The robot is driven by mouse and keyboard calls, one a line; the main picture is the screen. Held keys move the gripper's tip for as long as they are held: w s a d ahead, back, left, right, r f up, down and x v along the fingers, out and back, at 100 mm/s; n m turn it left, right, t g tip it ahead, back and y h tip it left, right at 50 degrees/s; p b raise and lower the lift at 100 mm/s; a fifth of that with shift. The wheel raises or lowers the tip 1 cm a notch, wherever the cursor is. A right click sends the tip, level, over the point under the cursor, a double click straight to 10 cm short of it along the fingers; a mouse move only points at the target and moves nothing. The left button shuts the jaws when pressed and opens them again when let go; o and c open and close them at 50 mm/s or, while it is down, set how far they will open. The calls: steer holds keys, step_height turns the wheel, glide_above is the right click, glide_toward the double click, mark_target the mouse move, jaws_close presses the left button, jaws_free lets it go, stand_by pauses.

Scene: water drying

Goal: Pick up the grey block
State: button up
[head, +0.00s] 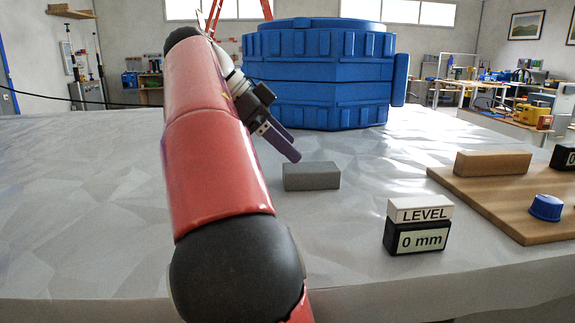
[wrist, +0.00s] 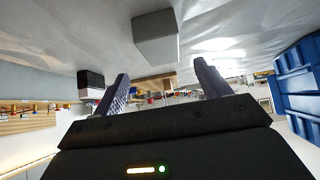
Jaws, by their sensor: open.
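The grey block (head: 312,176) lies flat on the light grey table, just right of my arm in the head view. In the wrist view, which looks upside down, the grey block (wrist: 157,36) is at the top, beyond and between the fingertips. My gripper (head: 290,150) is above and slightly left of the block in the head view, tilted down to the right, with its fingers overlapping there. In the wrist view my gripper (wrist: 161,72) has its two purple-grey fingers spread wide with nothing between them. The fingers appear apart from the block.
A large blue ribbed tank (head: 320,80) stands behind the block. A black and white level display (head: 417,238) reading 0 mm is to the front right. A wooden board (head: 478,202) at the right carries a wooden block (head: 493,163) and blue cap (head: 545,207). The table around the grey block is clear.

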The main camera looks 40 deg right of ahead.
mark_target(308, 167)
steer(key=shift+w+d+f, duration=0.1)
steer(key=shift+w+f, duration=0.05)
steer(key=shift+d+f, duration=0.2)
steer(key=shift+f, duration=0.05)
steer(key=shift+b+x, duration=0.4)
steer(key=shift+x, duration=0.45)
steer(key=shift+b+x, duration=0.35)
steer(key=shift+x, duration=2.3)
steer(key=shift+a, duration=0.2)
steer(key=c, duration=1.1)
